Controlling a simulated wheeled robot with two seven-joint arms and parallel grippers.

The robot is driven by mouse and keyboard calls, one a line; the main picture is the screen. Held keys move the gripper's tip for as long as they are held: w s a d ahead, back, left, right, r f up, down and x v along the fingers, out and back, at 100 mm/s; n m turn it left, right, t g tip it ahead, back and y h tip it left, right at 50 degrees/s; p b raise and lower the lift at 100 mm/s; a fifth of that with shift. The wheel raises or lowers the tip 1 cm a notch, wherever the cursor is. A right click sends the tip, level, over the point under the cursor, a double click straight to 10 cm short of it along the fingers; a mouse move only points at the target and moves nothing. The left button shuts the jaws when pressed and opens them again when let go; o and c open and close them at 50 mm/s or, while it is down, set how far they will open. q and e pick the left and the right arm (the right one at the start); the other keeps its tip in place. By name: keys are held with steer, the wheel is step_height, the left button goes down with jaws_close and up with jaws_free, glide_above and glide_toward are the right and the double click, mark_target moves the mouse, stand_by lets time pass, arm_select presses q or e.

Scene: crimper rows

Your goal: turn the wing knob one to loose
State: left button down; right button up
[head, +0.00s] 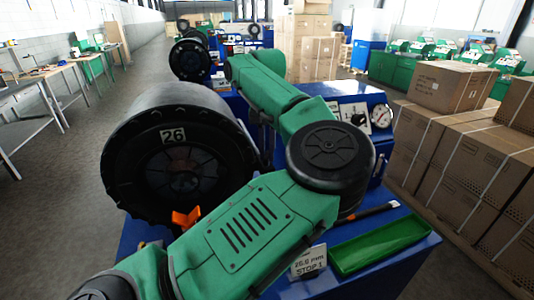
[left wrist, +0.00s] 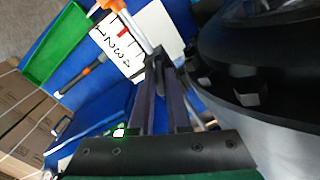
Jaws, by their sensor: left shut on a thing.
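My left gripper (left wrist: 158,66) shows in the left wrist view, its two dark fingers reaching up the picture and closed together at their tips on something small. The thing held is mostly hidden between the fingertips; I take it to be the wing knob. A white scale card (left wrist: 124,48) with black digits and a red mark lies just beyond the fingertips. An orange lever (left wrist: 108,5) with a pale shaft runs toward the fingertips; an orange handle (head: 185,217) also shows in the head view. There my green arm hides the knob and the fingertips. My right gripper is out of view.
A large black drum marked 26 (head: 178,145) stands close beside the gripper. A green tray (head: 380,243), a screwdriver (head: 372,212) and a sign reading STOP 1 (head: 308,262) are on the blue bench. A gauge (head: 381,117) stands behind. Cardboard boxes (head: 470,150) fill the right.

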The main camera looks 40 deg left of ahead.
arm_select(q)
steer(key=n+b, duration=0.1)
steer(key=n, duration=0.4)
steer(key=shift+n, duration=0.3)
stand_by(0.4)
steer(key=c, duration=0.9)
jaws_free()
step_height(320, 180, up, 10)
step_height(320, 180, up, 5)
steer(key=p, duration=0.6)
glide_above(267, 154)
steer(key=shift+d+f, duration=0.1)
steer(key=shift+f, duration=0.15)
